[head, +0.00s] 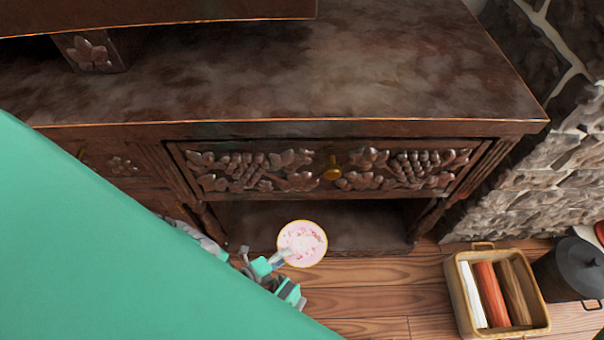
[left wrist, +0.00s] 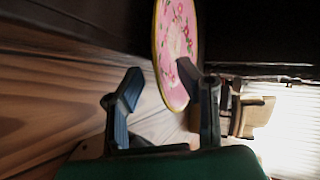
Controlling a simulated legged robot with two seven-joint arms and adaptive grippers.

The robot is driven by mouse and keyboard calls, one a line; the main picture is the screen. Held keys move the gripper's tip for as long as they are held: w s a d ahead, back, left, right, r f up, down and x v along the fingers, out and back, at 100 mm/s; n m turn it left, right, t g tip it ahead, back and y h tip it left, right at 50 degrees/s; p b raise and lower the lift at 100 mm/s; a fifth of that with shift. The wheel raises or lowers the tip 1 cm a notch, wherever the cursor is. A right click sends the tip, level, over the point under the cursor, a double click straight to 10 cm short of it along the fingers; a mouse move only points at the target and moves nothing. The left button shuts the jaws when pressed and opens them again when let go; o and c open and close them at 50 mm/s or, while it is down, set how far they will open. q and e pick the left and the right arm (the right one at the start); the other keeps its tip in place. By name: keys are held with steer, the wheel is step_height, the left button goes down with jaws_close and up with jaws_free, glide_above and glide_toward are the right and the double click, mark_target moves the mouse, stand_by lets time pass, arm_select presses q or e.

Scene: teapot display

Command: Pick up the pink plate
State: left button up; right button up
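The pink plate (head: 303,243) is round, with a gold rim and a pale flowered face. In the head view it is at the front of the sideboard's lower shelf, above the wooden floor. My left gripper (head: 281,274) is at its lower left, one finger overlapping its edge in the picture. In the left wrist view the plate (left wrist: 176,45) appears edge-tilted. The open left gripper (left wrist: 158,80) has its fingers apart, the right finger in front of the plate's lower part. Contact cannot be told. My right gripper is not in view.
A dark carved sideboard (head: 400,70) stands over the plate, its drawer with a brass knob (head: 332,170). A tan basket (head: 542,318) with rolled cloths and a dark pot (head: 572,270) stand at the right, by a stone wall (head: 540,175). Floor (head: 390,285) between is clear.

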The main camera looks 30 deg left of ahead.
arm_select(q)
steer(key=shift+d, duration=0.25)
jaws_close()
steer(key=shift+r, duration=0.1)
